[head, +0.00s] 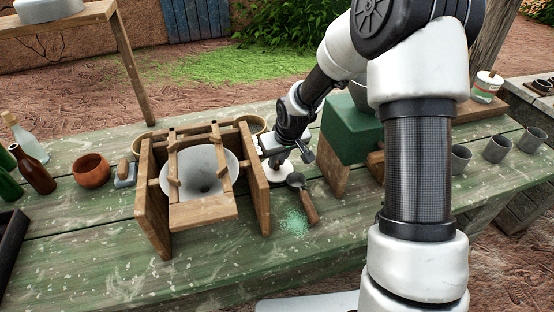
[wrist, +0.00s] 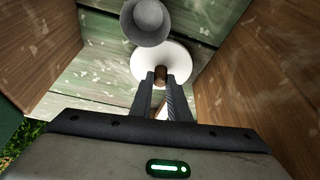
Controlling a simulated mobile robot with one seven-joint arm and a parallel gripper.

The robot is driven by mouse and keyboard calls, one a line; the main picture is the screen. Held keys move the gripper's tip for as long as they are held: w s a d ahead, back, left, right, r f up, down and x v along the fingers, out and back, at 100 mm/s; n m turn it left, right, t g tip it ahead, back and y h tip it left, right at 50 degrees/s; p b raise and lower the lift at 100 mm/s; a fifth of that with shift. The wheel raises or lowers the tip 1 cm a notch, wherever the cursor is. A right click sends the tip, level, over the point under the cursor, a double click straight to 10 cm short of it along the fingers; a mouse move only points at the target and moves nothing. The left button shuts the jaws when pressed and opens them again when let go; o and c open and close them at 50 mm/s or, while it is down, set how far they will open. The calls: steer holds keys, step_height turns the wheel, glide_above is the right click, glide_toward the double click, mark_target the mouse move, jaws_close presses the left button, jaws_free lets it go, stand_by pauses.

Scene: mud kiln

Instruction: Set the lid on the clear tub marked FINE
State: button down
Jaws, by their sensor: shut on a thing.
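The lid (wrist: 188,62) is a round white disc with a brown knob (wrist: 161,74), seen in the wrist view. My gripper (wrist: 162,80) is shut on the knob. In the head view my gripper (head: 284,160) is low over the table between the wooden stand and the green box, and part of the white lid shows beneath it. I cannot tell whether the lid touches the table. A clear tub (head: 487,88) with green contents and a white top stands at the back right. I can read no FINE mark, and my arm hides part of the table.
A wooden stand with a white funnel (head: 202,170) is just left of my gripper. A green box (head: 350,130) on wooden supports is right. A scoop (head: 305,195) lies close by the lid, near spilled green powder (head: 293,222). Several grey cups (head: 497,148) stand at right.

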steer(key=c, duration=1.7)
jaws_free()
